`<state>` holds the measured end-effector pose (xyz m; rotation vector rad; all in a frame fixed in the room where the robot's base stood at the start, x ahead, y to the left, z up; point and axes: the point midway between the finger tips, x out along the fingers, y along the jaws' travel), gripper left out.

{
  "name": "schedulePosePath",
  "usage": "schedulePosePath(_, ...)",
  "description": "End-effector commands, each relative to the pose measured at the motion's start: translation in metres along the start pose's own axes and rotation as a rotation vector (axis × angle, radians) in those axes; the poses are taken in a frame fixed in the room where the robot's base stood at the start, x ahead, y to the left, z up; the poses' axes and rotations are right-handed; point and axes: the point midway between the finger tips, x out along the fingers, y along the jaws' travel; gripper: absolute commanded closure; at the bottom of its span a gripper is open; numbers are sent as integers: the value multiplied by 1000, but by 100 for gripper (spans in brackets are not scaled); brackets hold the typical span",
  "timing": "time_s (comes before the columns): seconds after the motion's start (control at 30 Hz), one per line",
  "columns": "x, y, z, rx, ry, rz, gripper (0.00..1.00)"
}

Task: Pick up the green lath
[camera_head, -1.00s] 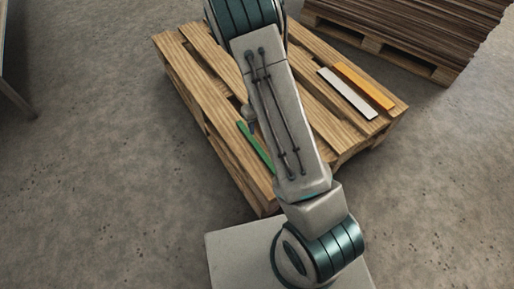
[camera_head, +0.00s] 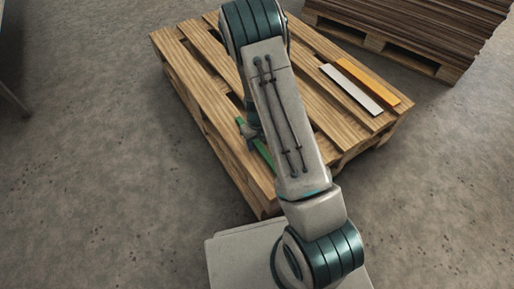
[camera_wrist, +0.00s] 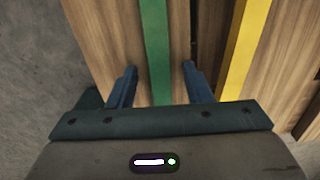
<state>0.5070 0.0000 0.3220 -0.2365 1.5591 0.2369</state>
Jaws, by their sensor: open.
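The green lath (camera_head: 265,154) lies on the near-left part of the wooden pallet (camera_head: 195,85), partly hidden behind my arm in the head view. In the wrist view the green lath (camera_wrist: 155,45) runs up the picture between the two fingers of my gripper (camera_wrist: 159,76). The fingers are apart, one on each side of it, with space on both sides. My gripper (camera_head: 250,132) shows only in part beside the arm in the head view. The height of the fingertips over the lath is hard to tell.
A yellow lath (camera_wrist: 245,45) lies just right of the right finger in the wrist view. A white lath (camera_head: 350,90) and an orange lath (camera_head: 368,82) lie side by side at the pallet's right. A stack of brown sheets (camera_head: 420,25) stands behind. Bare floor surrounds the pallet.

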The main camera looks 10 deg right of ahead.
Motion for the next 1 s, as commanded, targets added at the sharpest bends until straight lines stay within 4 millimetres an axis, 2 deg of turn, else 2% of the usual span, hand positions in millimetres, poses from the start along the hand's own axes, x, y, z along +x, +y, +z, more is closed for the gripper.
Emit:
schedulePosePath(0.2, 0, 0, 0, -1, -1, -1, 55)
schedulePosePath(0.37, 0, 0, 0, -1, -1, 0, 99)
schedulePosePath(0.77, -4, 0, 0, -1, -1, 0, 100)
schedulePosePath(1.0, -28, 0, 1, -2, -2, -2, 100)
